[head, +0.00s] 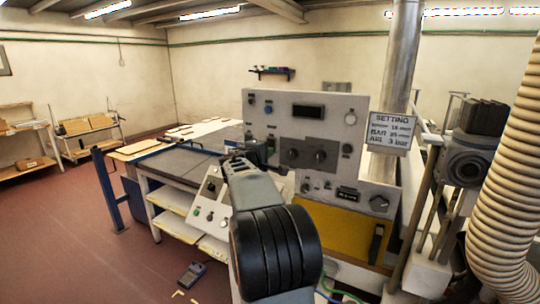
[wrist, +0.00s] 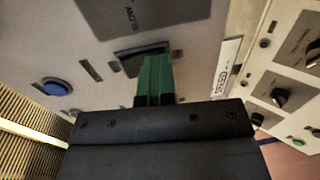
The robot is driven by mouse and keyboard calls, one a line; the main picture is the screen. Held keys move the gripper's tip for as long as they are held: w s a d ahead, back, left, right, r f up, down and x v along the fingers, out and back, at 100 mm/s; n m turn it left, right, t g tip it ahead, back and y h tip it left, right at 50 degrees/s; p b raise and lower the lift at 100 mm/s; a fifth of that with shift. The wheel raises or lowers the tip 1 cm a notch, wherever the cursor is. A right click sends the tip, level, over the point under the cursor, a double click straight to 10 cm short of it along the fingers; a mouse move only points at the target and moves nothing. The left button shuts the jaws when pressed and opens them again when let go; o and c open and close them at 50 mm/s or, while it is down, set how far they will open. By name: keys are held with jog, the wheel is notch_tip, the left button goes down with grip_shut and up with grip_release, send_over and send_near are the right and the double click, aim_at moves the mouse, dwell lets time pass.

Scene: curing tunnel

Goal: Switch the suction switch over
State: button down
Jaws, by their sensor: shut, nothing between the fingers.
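A black rocker switch (wrist: 133,60) in a dark frame sits on the pale panel in the wrist view. It appears to be the suction switch, but no label on it can be read clearly. My gripper (wrist: 155,62) has green fingers, shut together with nothing between them. The fingertips are right over the switch and hide its right part. I cannot tell whether they touch it or which way it is tipped. In the head view my own arm stands in front, and the fingers and this switch cannot be made out.
A blue button (wrist: 55,87) and dark slots flank the switch. A sloped console (wrist: 300,75) with knobs and a green button is at right. In the head view are the grey control panel (head: 350,101), a sign (head: 391,132), a ribbed hose (head: 507,170) and a work table (head: 185,165).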

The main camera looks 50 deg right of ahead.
jog(key=f+b+v, duration=0.3)
jog(key=b+v, duration=0.3)
jog(key=v, duration=0.7)
jog(key=shift+s+a+b, duration=0.15)
jog(key=shift+a+b, duration=0.2)
jog(key=shift+a, duration=0.1)
jog(key=s+a+f+m+g+y, duration=0.15)
jog(key=a+f+y, duration=0.25)
jog(key=f, duration=0.4)
jog(key=s+a+f+y, duration=0.3)
jog(key=a+f+y, duration=0.1)
jog(key=f, duration=0.5)
jog(key=s+a+f+y, duration=0.4)
jog(key=s+a, duration=0.1)
jog(key=a, duration=0.3)
jog(key=s+a+f+m+y, duration=0.1)
jog(key=s+a+f+y, duration=0.3)
jog(key=a, duration=0.5)
jog(key=shift+s+t, duration=0.45)
jog(key=shift+s, duration=0.15)
